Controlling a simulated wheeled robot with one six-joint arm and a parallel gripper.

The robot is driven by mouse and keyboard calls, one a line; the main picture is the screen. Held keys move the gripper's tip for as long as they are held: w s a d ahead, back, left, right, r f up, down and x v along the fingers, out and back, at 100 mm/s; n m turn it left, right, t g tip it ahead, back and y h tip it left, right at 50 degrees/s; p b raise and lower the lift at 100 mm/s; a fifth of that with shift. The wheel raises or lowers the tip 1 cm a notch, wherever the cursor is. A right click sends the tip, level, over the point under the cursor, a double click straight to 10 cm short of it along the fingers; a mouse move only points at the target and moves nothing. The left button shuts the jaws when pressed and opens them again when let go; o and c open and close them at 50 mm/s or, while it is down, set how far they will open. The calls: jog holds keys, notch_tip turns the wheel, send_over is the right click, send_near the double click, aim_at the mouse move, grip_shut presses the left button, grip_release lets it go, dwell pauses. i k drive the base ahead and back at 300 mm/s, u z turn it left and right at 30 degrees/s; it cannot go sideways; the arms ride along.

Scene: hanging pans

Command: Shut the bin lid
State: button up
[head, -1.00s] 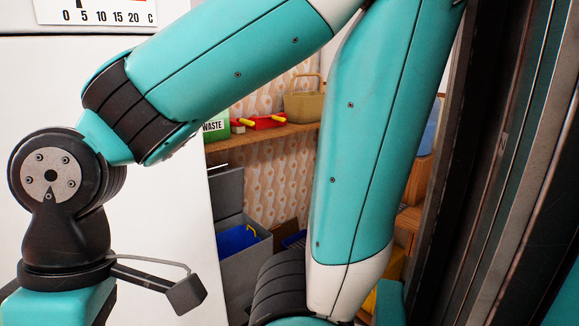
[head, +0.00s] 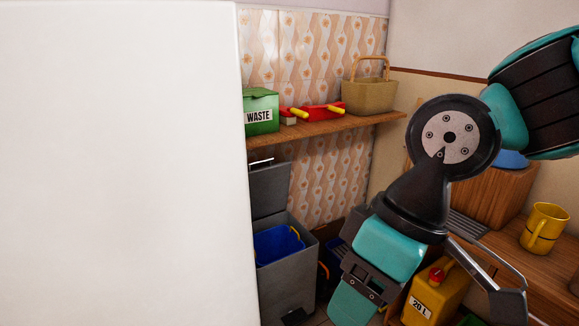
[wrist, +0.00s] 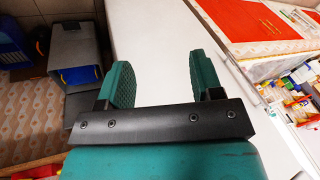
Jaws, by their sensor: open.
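The grey bin (head: 292,268) stands on the floor beyond the edge of the white panel, with blue lining (head: 277,245) inside. Its grey lid (head: 270,190) stands raised, upright at the back of the bin. In the wrist view the bin (wrist: 75,50) is at the upper left and appears upside down, with the dark lid (wrist: 85,105) below its opening. My gripper (head: 352,300) is right of the bin in the head view, apart from the lid. The wrist view shows its two teal fingers (wrist: 163,80) spread, with nothing between them.
A tall white panel (head: 120,160) fills the left. A wooden shelf (head: 325,128) above the bin holds a green waste box (head: 261,111), red-and-yellow items and a basket (head: 368,95). A yellow can (head: 435,298) and a counter with a yellow mug (head: 541,228) are at right.

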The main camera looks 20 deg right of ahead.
aim_at(269, 186)
jog(key=u, duration=0.05)
jog(key=k, duration=0.55)
jog(key=z, duration=0.95)
jog(key=i, duration=1.55)
jog(key=u, duration=0.8)
jog(key=i, duration=0.6)
jog(key=u, duration=0.6)
